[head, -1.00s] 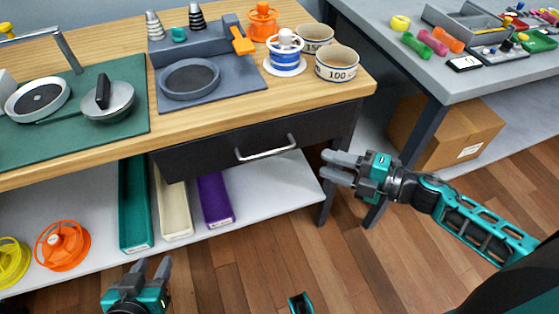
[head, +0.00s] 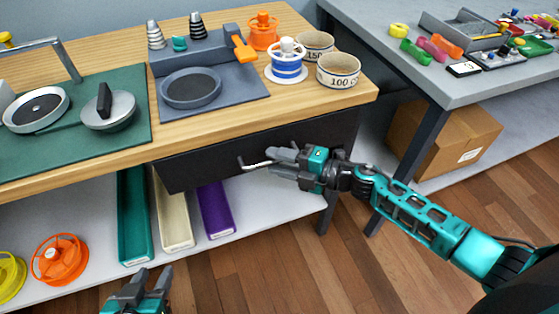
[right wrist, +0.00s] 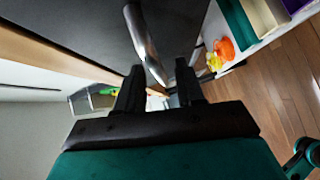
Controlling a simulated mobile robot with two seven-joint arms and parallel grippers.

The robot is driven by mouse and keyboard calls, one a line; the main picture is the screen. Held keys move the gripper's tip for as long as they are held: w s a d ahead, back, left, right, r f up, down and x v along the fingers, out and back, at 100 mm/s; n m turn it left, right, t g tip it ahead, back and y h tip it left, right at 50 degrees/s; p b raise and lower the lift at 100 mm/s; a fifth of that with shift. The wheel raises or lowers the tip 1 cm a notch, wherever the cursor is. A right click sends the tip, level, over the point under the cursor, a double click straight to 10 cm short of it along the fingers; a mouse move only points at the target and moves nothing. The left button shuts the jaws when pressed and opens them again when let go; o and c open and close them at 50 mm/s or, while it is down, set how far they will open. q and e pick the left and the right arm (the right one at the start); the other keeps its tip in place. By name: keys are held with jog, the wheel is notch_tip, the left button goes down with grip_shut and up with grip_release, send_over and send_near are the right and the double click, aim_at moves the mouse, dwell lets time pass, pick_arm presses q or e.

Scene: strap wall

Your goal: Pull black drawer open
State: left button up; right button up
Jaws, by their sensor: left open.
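The black drawer (head: 205,165) sits under the wooden bench top, its front appearing flush below the top edge. Its silver bar handle (head: 250,165) is partly hidden behind my right gripper (head: 278,162). In the right wrist view, the handle (right wrist: 143,40) runs down to between the fingertips of my right gripper (right wrist: 158,80). The fingers stand apart with a gap around the bar, and I cannot tell whether either finger touches it. My left gripper (head: 150,278) is open and empty, low at the front, away from the drawer.
Below the drawer, a shelf holds teal (head: 133,215), cream (head: 172,210) and purple (head: 215,208) trays. Orange (head: 60,260) and yellow spools lie further left. The bench leg (head: 327,213) stands right of the drawer. Open wooden floor (head: 260,270) lies in front.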

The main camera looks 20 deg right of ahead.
grip_shut()
dwell(0.4)
